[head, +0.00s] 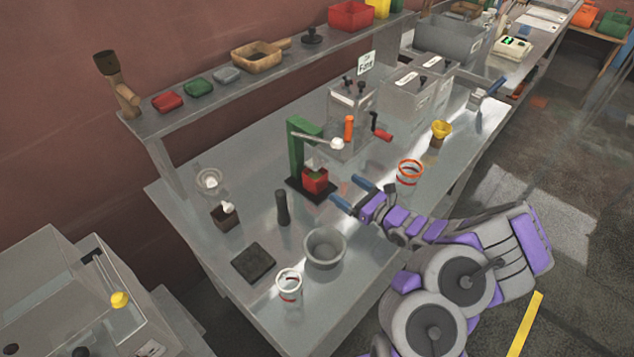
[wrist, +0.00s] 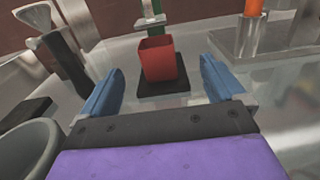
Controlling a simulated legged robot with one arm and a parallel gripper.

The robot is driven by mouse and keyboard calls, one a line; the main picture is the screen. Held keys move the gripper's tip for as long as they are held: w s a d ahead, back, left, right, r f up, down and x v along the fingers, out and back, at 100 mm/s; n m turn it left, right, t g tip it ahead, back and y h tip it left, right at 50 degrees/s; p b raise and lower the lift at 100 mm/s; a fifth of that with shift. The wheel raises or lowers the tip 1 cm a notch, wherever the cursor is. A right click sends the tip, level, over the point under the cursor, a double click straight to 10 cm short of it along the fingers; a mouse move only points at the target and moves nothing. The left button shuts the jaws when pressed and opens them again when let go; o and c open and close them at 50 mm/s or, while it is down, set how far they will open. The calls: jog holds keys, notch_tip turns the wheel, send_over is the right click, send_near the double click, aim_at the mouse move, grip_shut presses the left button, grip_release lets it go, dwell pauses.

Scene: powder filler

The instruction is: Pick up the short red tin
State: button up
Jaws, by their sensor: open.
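The short red tin (head: 315,181) stands upright on the black base of a green press on the grey table. In the wrist view the red tin (wrist: 158,62) is ahead of my gripper, roughly between the two blue fingers but beyond their tips. My gripper (head: 350,192) is open and empty, with its fingers pointing at the tin from the right in the head view. The wrist view also shows my gripper (wrist: 161,75) with its fingers wide apart. The tin's top is partly covered by the press head in the head view.
The green press (head: 298,150) rises beside the tin. A grey bowl (head: 324,250), a dark cylinder (head: 283,208) and a white cup (head: 289,285) stand on the near left. An orange-rimmed cup (head: 410,173) stands to the right. A shelf (head: 215,95) runs along the wall behind.

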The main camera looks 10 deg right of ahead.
aim_at(323, 176)
jog(key=x, duration=0.2)
jog(key=b+x, duration=0.1)
jog(key=x, duration=0.2)
jog(key=a+x, duration=0.1)
jog(key=x, duration=0.2)
jog(key=shift+s+b, duration=0.3)
jog(key=shift+s, duration=0.05)
jog(key=shift+w+a, duration=0.25)
jog(key=shift+w, duration=0.35)
jog(key=b+x, duration=0.1)
jog(key=x, duration=0.1)
jog(key=f+x, duration=0.1)
jog(key=x, duration=0.1)
jog(key=shift+w+d+b, duration=0.15)
jog(key=shift+b, duration=0.25)
jog(key=shift+w+a+r, duration=0.15)
jog(key=shift+a, duration=0.35)
jog(key=shift+d, duration=0.5)
jog(key=c, duration=0.7)
jog(key=shift+a, duration=0.35)
jog(key=c, duration=0.6)
jog(key=shift+d+r, duration=0.1)
